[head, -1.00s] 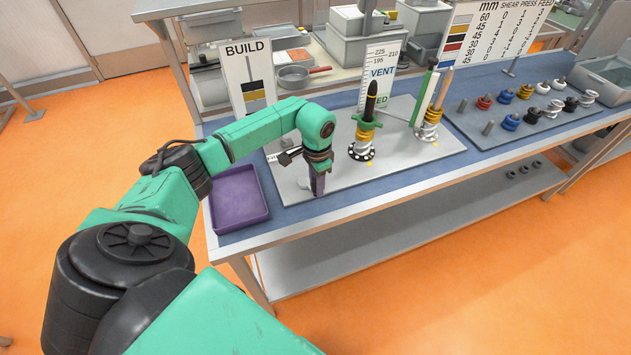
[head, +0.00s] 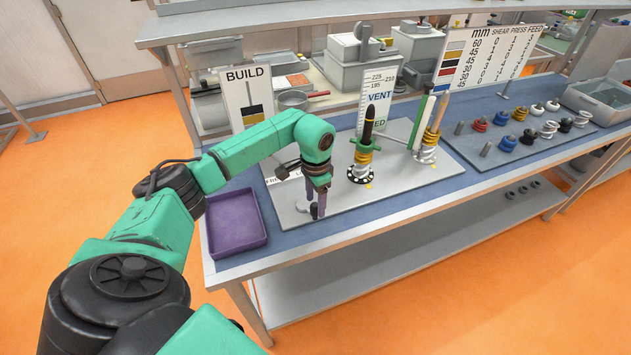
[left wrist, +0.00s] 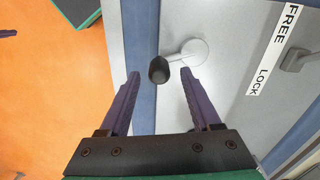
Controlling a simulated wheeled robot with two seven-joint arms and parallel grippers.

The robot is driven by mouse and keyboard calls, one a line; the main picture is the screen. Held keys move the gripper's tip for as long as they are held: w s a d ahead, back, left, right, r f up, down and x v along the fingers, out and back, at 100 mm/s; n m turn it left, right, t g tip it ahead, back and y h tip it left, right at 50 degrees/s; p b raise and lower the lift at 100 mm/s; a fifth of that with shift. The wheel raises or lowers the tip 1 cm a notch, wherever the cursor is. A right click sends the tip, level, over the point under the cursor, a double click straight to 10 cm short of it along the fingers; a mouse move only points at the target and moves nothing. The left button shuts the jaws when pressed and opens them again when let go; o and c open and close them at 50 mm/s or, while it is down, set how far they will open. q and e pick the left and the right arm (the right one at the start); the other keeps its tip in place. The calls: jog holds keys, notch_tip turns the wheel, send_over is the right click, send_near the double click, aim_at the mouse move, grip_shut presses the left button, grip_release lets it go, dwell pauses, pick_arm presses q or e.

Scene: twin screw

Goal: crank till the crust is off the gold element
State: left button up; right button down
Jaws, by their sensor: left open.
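The crank's black knob (left wrist: 159,69) stands between the two purple fingers of my left gripper (left wrist: 157,77), near the tips, with a gap on both sides. The crank arm runs to a pale round hub (left wrist: 195,51), which also shows on the grey plate in the head view (head: 301,206). My left gripper (head: 316,214) is open there, pointing down. To its right, a gold element (head: 362,160) sits on a post with a black upper part (head: 369,122), a green crosspiece (head: 366,144) and a black-and-white base (head: 361,176). Any crust is too small to tell. My right gripper is out of view.
A purple tray (head: 236,222) lies left of the plate. A second post (head: 428,147) with gold and white rings stands right. A small lever (left wrist: 297,60) sits beside the FREE/LOCK label. Several coloured pieces stand on the far-right board (head: 520,133).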

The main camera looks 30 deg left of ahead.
pick_arm(q)
notch_tip(320, 180, up, 12)
jog(key=b, duration=0.2)
jog(key=shift+f+b, duration=0.15)
jog(key=shift+b, duration=0.25)
jog(key=shift+f, duration=0.1)
dwell(0.4)
